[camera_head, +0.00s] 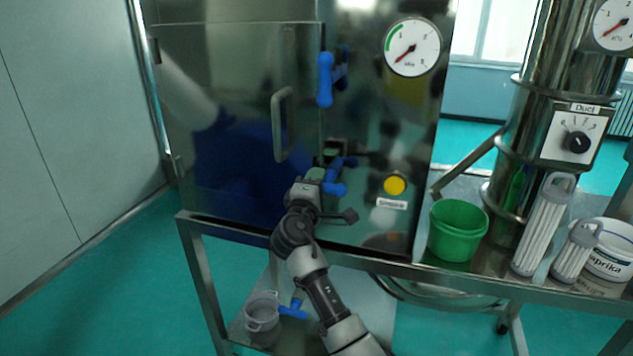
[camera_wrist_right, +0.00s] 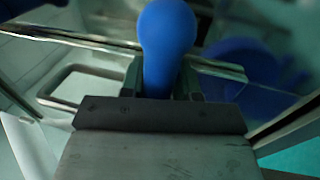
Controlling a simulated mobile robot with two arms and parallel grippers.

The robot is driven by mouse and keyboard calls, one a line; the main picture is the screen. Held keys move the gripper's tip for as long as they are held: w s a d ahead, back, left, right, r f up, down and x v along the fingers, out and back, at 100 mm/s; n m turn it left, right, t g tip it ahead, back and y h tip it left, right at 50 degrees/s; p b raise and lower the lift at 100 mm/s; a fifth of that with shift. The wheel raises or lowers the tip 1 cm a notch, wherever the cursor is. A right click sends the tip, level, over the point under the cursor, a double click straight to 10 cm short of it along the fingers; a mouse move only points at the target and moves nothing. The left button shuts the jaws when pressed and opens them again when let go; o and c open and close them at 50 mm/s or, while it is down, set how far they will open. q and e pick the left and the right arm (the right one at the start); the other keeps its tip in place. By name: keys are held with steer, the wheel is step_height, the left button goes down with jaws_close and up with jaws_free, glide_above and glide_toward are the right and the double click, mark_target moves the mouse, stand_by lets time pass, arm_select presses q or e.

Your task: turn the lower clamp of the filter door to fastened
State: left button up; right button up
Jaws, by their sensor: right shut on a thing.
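The filter door (camera_head: 235,120) is a shiny metal panel with a bar handle (camera_head: 281,125), and it looks closed. The upper clamp (camera_head: 325,80) has a blue lever standing upright at the door's right edge. The lower clamp (camera_head: 335,187) has a blue lever, partly hidden by my right gripper (camera_head: 322,174). The gripper is shut on this lever. In the right wrist view the blue lever (camera_wrist_right: 165,45) sits between the two fingers (camera_wrist_right: 160,80), its rounded end pointing up in the picture. How far the lower lever is turned is hard to tell. My left gripper is not in view.
A yellow button (camera_head: 395,185) and a round gauge (camera_head: 412,47) are on the cabinet front. On the right stand a green bucket (camera_head: 457,231), two white filters (camera_head: 543,225) and a paprika tub (camera_head: 606,252). A clear container (camera_head: 262,312) sits on the lower shelf.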

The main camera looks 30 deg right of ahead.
steer(key=shift+d+r, duration=0.1)
steer(key=shift+r, duration=0.4)
steer(key=o, duration=0.8)
steer(key=shift+f, duration=0.2)
steer(key=b+v, duration=0.3)
steer(key=v, duration=0.8)
steer(key=shift+f, duration=0.1)
steer(key=shift+w+d+f, duration=0.1)
